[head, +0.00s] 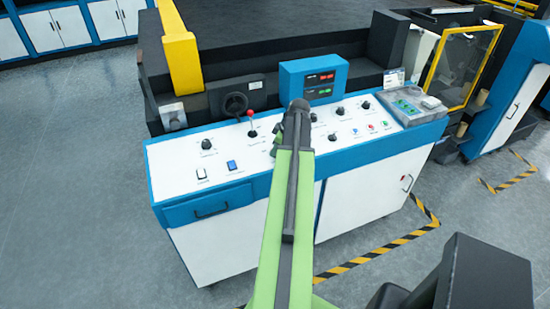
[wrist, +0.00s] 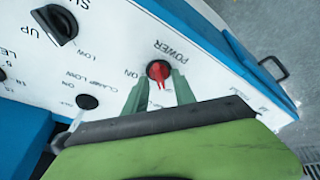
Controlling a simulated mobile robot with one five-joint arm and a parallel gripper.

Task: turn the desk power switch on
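The desk power switch (wrist: 157,69) is a round red knob with a pointer on the white panel, beside the label POWER in the wrist view. The word ON is printed to its left, and the lettering appears upside down. The pointer part points down in that picture, toward my gripper. My gripper (wrist: 160,78) has its two green fingers apart, one on each side of the knob's pointer. I cannot tell whether they touch it. In the head view my gripper (head: 277,141) is low over the control desk (head: 225,150), and the power switch cannot be made out there.
A black rotary knob (wrist: 55,24) and a smaller black knob (wrist: 87,102) are close by on the panel. A red-topped lever (head: 251,122) stands near my gripper. A blue display box (head: 313,78) rises behind, and a clear-lidded box (head: 412,104) sits at the desk's right end.

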